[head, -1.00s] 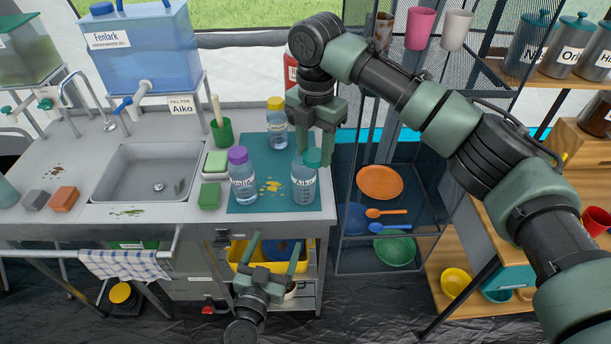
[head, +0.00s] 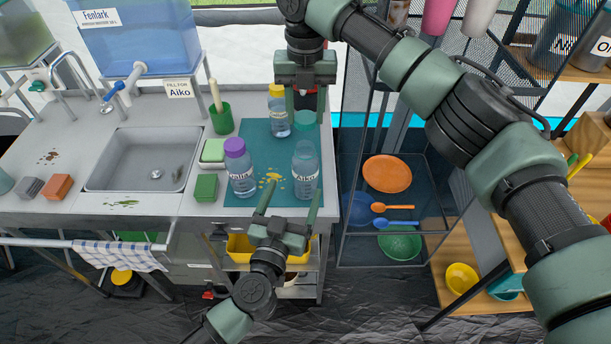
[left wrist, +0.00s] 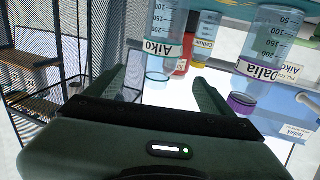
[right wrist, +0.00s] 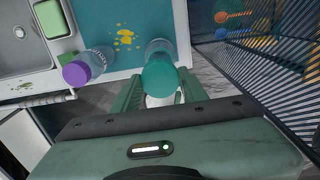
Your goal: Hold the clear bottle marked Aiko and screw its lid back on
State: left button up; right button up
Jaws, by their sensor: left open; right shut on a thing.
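The clear bottle marked Aiko (head: 306,172) stands upright on the teal mat (head: 268,132), near its right edge. In the left wrist view its open mouth end (left wrist: 160,74) shows without a lid. My right gripper (head: 305,112) is shut on the teal lid (head: 305,123), above the bottle and apparently apart from it. The lid (right wrist: 160,76) hides part of the bottle in the right wrist view. My left gripper (head: 291,202) is open and empty in front of the bottle at the counter's front edge, its fingers pointing towards it.
A purple-lidded bottle (head: 241,178) marked Dalia stands to the left, and a yellow-lidded bottle (head: 279,118) behind. A green sponge (head: 206,188) lies by the sink (head: 145,160). A mesh shelf (head: 395,215) stands close on the right.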

aim_at(305, 160)
pick_arm(q)
jog(key=x, duration=1.1)
jog(key=shift+r, duration=0.1)
pick_arm(e)
jog(key=shift+s, duration=0.1)
pick_arm(q)
grip_shut()
pick_arm(e)
jog(key=shift+f, duration=2.45)
